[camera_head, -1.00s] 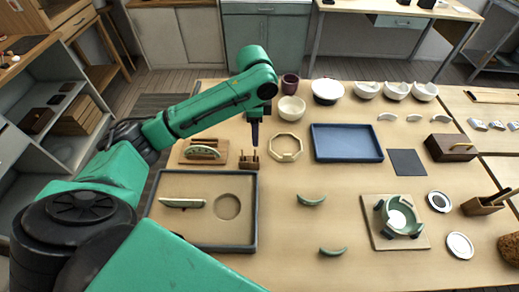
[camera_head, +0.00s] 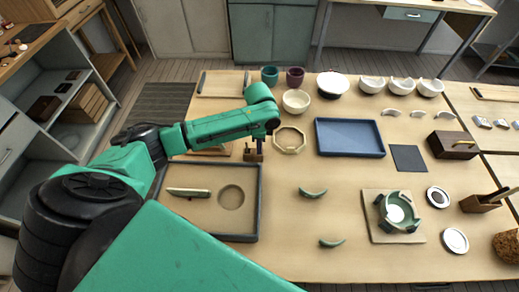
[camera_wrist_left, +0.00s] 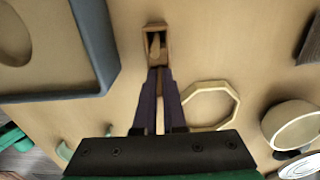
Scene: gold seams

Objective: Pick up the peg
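The tan peg (camera_wrist_left: 155,44) shows in the left wrist view, inside a small open wooden holder (camera_wrist_left: 147,60). The holder also shows in the head view (camera_head: 253,156), just below my left gripper (camera_head: 259,142); the peg is too small to tell there. In the left wrist view, my left gripper's dark fingers (camera_wrist_left: 160,74) point at the holder's near end. A narrow gap with tan surface shows between them, and I see nothing held. Whether the tips touch the holder cannot be told. My right gripper is in neither view.
A framed tray (camera_head: 258,205) lies left of the holder and an octagonal ring (camera_head: 290,139) right of it. A blue tray (camera_head: 349,138) lies further right. Cups and bowls (camera_head: 296,101) stand behind.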

